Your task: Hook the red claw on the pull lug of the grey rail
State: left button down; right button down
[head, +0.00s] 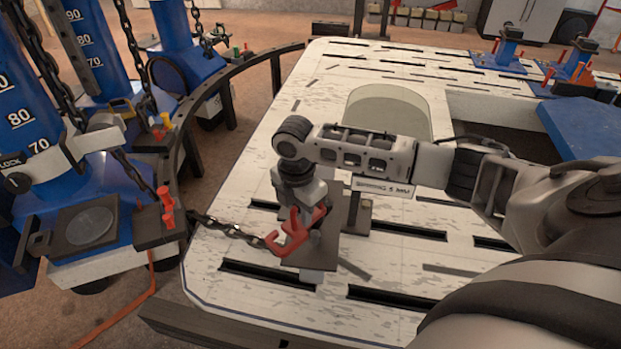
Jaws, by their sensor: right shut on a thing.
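The red claw (290,236) hangs at the end of a dark chain (228,229) that runs in from the blue tower at left. My right gripper (306,207) points down above the white bench and is shut on the claw, whose red prongs show below and left of the jaws. A dark grey-brown piece (352,222), possibly part of the grey rail, stands just behind and right of the claw. The pull lug cannot be made out behind the gripper and claw. I cannot tell whether the claw touches it. My left gripper is not in view.
Blue towers (108,62) with chains stand at left along a dark curved rail (232,78). A blue panel (580,125) lies at right. The bench front left is mostly clear.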

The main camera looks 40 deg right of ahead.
jog(key=w+d+r+n, duration=0.2)
jog(key=w+d+n, duration=0.2)
jog(key=n, duration=0.7)
jog(key=shift+w+d+n, duration=0.3)
jog(key=shift+w+d, duration=0.1)
jog(key=shift+d, duration=0.65)
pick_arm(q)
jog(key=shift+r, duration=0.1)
pick_arm(e)
jog(key=shift+r, duration=0.15)
